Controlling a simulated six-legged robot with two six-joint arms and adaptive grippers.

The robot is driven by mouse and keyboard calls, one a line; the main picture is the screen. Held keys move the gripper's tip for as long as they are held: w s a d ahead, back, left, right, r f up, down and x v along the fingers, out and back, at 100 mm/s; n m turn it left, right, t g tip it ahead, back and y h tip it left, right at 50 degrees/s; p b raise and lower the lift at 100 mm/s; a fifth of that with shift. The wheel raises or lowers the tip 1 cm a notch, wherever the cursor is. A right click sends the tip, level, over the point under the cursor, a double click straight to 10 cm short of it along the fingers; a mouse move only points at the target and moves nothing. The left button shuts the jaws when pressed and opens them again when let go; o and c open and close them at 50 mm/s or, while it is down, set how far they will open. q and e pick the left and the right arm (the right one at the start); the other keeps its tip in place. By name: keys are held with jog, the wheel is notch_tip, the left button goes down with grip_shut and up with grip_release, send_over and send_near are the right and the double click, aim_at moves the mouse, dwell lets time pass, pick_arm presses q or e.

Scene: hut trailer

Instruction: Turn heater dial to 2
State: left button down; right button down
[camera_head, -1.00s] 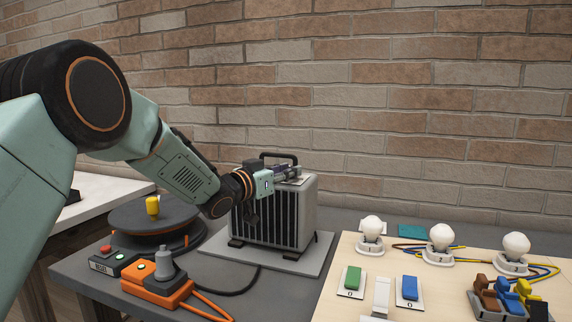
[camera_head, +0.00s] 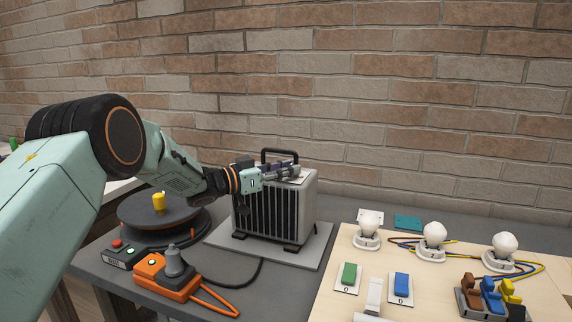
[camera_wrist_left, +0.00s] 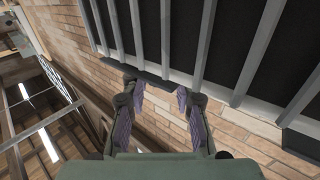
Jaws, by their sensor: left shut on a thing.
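The heater (camera_head: 275,208) is a light grey box with a dark slatted front and a black top handle (camera_head: 281,155). It stands on a grey base plate (camera_head: 309,253). My left gripper (camera_head: 288,171) lies low across the heater's top, in front of the handle, and is shut on the heater dial. The fingers hide the dial, so its setting cannot be read. In the left wrist view, my left gripper's purple-padded fingers (camera_wrist_left: 158,105) stand apart below the heater's slats (camera_wrist_left: 185,40); the dial is not distinct there. My right gripper is not in view.
Left of the heater are a dark turntable (camera_head: 140,209) with a yellow knob (camera_head: 159,203) and an orange box (camera_head: 160,281) with a grey lever. A wooden board (camera_head: 335,300) at right carries bulbs, switches and wires. A brick wall stands behind.

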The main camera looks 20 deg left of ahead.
pick_arm(q)
jog(key=shift+r, duration=0.1)
jog(key=c, duration=1)
grip_release()
jog(key=v, duration=1.2)
